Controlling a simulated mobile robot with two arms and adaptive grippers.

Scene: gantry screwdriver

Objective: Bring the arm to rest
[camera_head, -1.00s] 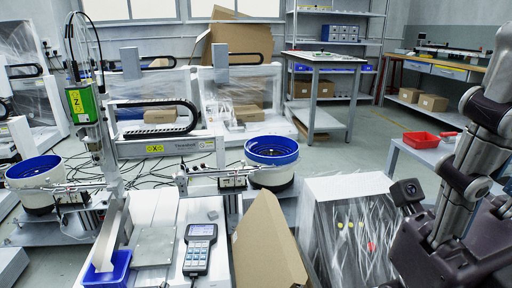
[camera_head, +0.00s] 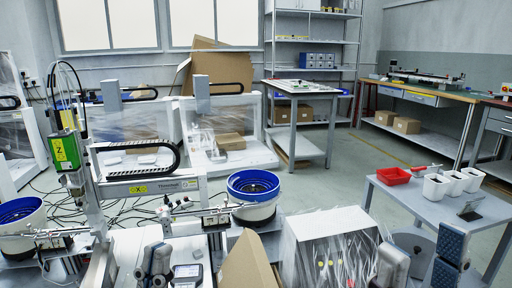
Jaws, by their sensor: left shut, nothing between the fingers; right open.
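My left gripper (camera_head: 155,264) shows at the bottom edge, left of centre, with its fingers close together and nothing between them. It is in front of the gantry's white work area and beside the grey handheld controller (camera_head: 187,275), which is partly cut off. My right gripper (camera_head: 422,254) is at the bottom right, its two fingers spread apart and empty. It is in front of the small grey table (camera_head: 440,208) and right of the plastic-wrapped box (camera_head: 335,240). The rest of both arms is out of view. The gantry screwdriver (camera_head: 66,152) with its green Z-axis label stands at the left.
A red tray (camera_head: 394,176) and white bins (camera_head: 436,187) stand on the grey table. A blue-rimmed feeder bowl (camera_head: 253,186) is mid-view, another (camera_head: 20,215) at the left. A cardboard flap (camera_head: 247,265) sticks up at bottom centre. Open floor lies behind the grey table.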

